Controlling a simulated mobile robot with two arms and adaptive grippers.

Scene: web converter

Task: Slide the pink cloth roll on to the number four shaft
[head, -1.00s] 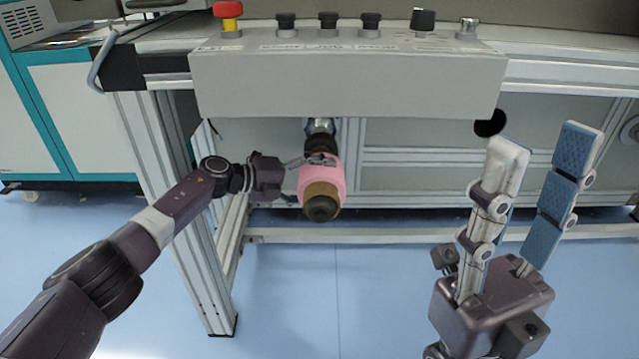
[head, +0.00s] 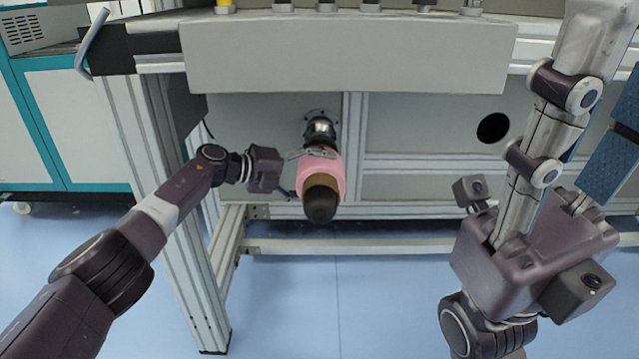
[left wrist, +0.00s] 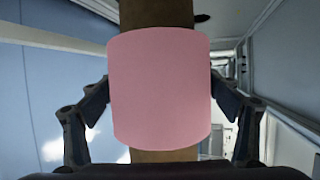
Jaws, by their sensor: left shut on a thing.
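The pink cloth roll (head: 335,175) is a short pink sleeve on a brown core (head: 319,183). It lies in line with a metal shaft mount (head: 319,128) on the grey panel under the bench, its near end dark and rounded. I cannot tell whether that end is the shaft tip or the hollow core. My left gripper (head: 312,155) is shut on the roll. In the left wrist view, the pink roll (left wrist: 160,88) sits between my two fingers, with brown core above and below it. My right gripper (head: 612,65) is open and empty at the right, fingers pointing up. No shaft number is readable.
A metal frame leg (head: 165,200) stands behind my left arm. A dark round hole (head: 493,127) is in the panel at the right. The blue floor (head: 370,300) below is clear.

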